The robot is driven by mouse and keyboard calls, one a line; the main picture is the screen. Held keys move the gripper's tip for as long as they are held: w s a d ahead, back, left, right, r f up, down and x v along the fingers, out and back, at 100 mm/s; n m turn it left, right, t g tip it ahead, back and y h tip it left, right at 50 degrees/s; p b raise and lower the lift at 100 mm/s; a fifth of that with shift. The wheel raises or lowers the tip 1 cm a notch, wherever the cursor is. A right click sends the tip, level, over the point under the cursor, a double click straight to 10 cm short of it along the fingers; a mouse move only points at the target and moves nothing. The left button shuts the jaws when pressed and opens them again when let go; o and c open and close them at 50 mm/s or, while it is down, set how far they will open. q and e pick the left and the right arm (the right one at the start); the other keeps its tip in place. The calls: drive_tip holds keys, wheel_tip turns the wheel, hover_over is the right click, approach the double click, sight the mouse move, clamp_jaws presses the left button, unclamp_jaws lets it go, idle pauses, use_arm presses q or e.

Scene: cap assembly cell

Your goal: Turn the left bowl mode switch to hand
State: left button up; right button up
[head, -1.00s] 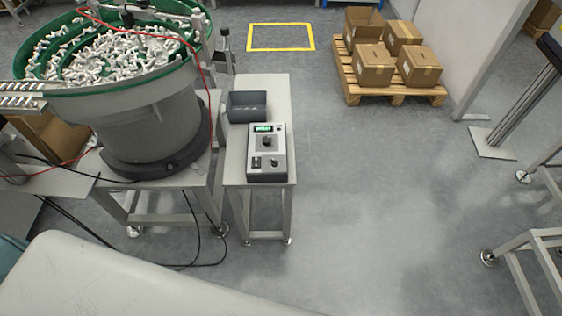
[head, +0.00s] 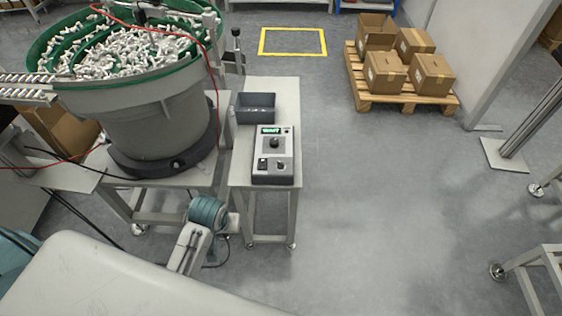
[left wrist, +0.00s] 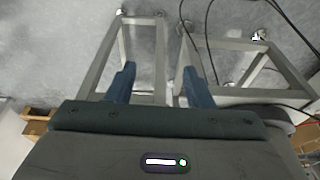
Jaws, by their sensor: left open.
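A grey control box (head: 272,155) with a green lit display sits on a narrow stand beside the bowl feeder (head: 150,110). It carries a large dark knob (head: 274,143), a black rocker (head: 263,164) at lower left and a small dark knob (head: 281,165) at lower right. The labels and the switch position are too small to read. My left gripper (left wrist: 158,68) shows in the left wrist view with its two blue fingers apart and nothing between them. It faces the floor and stand legs. My right gripper is out of view.
A dark open bin (head: 256,108) stands behind the control box on the stand top (head: 285,95). Black cables (left wrist: 210,45) hang and lie near the stand legs (left wrist: 160,50). A pallet of cartons (head: 405,103) is at back right. The floor right of the stand is clear.

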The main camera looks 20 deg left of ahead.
use_arm(q)
drive_tip(key=w+d+r+n+g, duration=0.1)
drive_tip(key=w+d+r+n, duration=0.15)
drive_tip(key=w, duration=0.65)
drive_tip(key=w+d+r+n, duration=0.1)
drive_tip(key=w+n, duration=0.3)
drive_tip(key=w, duration=0.6)
drive_tip(key=n+g+h, duration=0.1)
drive_tip(key=n+g, duration=0.1)
drive_tip(key=n, duration=0.1)
approach(281, 163)
wheel_tip(281, 163, down, 9)
drive_tip(key=shift+s+f+p, duration=0.1)
drive_tip(key=shift+p, duration=0.45)
drive_tip(key=c, duration=1)
drive_tip(key=shift+m, duration=0.25)
